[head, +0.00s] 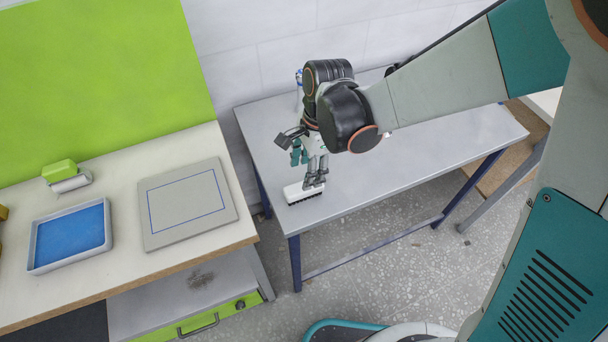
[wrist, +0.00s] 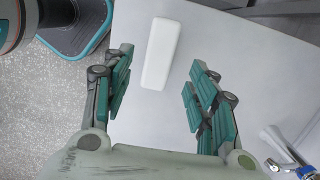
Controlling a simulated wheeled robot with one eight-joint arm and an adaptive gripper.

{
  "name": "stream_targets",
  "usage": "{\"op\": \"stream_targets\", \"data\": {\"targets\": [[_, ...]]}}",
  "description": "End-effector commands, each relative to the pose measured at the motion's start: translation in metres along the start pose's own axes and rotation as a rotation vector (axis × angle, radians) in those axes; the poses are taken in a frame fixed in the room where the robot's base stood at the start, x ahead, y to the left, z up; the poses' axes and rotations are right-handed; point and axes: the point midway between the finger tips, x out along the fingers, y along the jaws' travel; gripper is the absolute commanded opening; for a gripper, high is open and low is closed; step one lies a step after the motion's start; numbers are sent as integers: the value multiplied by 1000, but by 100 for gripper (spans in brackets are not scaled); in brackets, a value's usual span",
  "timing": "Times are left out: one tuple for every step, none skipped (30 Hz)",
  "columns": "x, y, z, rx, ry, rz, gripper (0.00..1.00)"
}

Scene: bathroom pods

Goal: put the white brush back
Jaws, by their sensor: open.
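The white brush (head: 304,193) lies on the grey table (head: 430,150) near its front left corner, with dark bristles along its lower side. In the wrist view the white brush (wrist: 161,53) shows as a plain white block between my fingertips and a little beyond them, with gaps on both sides. My gripper (head: 314,177) is open and points down at the brush; its teal-padded fingers also show in the wrist view (wrist: 162,72). In the head view a finger overlaps the brush; I cannot tell whether they touch.
A counter on the left holds a blue-bottomed tray (head: 70,237), a grey board with a blue outline (head: 187,203) and a green-and-white item (head: 66,177). A tap-like metal fitting (wrist: 286,145) stands near my right finger. The grey table's right part is clear.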

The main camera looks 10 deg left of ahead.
Motion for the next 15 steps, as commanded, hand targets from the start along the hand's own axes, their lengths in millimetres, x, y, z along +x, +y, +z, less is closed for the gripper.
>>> {"op": "stream_targets", "data": {"targets": [[-13, 0, 0, 0, 0, 0, 53], [-18, 0, 0, 0, 0, 0, 53], [-23, 0, 0, 0, 0, 0, 53], [-27, 0, 0, 0, 0, 0, 53], [-31, 0, 0, 0, 0, 0, 53], [-35, 1, 0, -1, 0, 0, 53], [-37, 1, 0, -1, 0, 0, 53], [-39, 0, 0, -1, 0, 0, 53], [-41, 0, 0, -1, 0, 0, 53], [-42, 0, 0, -1, 0, 0, 53], [-43, 1, 0, -1, 0, 0, 53], [-44, 1, 0, -1, 0, 0, 53], [-44, 1, 0, -1, 0, 0, 53], [-44, 1, 0, -1, 0, 0, 53], [-44, 1, 0, -1, 0, 0, 53]]}}
